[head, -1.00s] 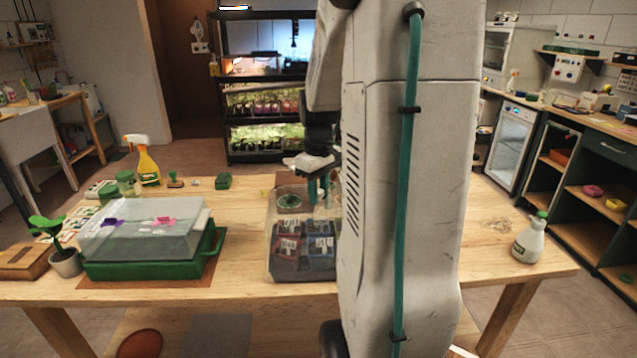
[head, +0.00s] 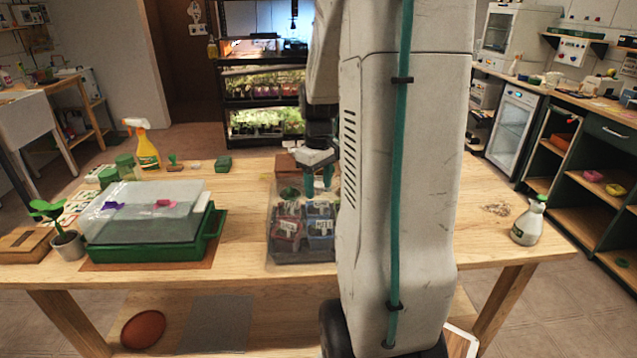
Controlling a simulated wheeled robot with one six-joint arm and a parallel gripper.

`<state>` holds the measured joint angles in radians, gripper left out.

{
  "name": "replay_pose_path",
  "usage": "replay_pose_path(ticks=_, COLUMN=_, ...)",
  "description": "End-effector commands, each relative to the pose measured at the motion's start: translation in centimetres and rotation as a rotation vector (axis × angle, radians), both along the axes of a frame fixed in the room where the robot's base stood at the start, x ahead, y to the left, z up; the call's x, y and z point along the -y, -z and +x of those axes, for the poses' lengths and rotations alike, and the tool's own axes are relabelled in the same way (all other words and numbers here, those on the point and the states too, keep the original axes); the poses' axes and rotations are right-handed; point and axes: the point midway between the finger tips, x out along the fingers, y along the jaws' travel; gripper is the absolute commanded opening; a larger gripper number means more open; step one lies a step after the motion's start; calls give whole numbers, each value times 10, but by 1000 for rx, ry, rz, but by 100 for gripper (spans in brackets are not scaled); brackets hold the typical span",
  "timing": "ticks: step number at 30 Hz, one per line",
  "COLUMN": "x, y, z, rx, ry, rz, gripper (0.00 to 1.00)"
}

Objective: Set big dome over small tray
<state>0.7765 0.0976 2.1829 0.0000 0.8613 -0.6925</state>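A clear dome (head: 150,196) with purple and pink pieces on its top sits on a green tray (head: 150,254) at the left of the table. A second clear cover (head: 275,248) stands at mid-table, with several small labelled pots (head: 287,228) showing through it. A round dark green disc (head: 289,192) shows at its top. My gripper (head: 318,184) points down at this cover's top, its teal fingers a little apart. Whether they touch or hold it is not clear. My arm hides the cover's right side. I cannot tell whether a small tray lies under it.
A potted seedling (head: 66,243) and a wooden box (head: 24,246) stand left of the green tray. A yellow spray bottle (head: 146,150) and green jars are behind it. A white bottle (head: 529,222) stands at the right end.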

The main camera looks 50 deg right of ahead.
Motion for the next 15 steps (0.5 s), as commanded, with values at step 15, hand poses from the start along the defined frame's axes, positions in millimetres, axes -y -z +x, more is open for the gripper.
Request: replay_pose_path(ticks=15, x=1, y=-46, z=1, rx=4, ry=0, rz=-3, gripper=51)
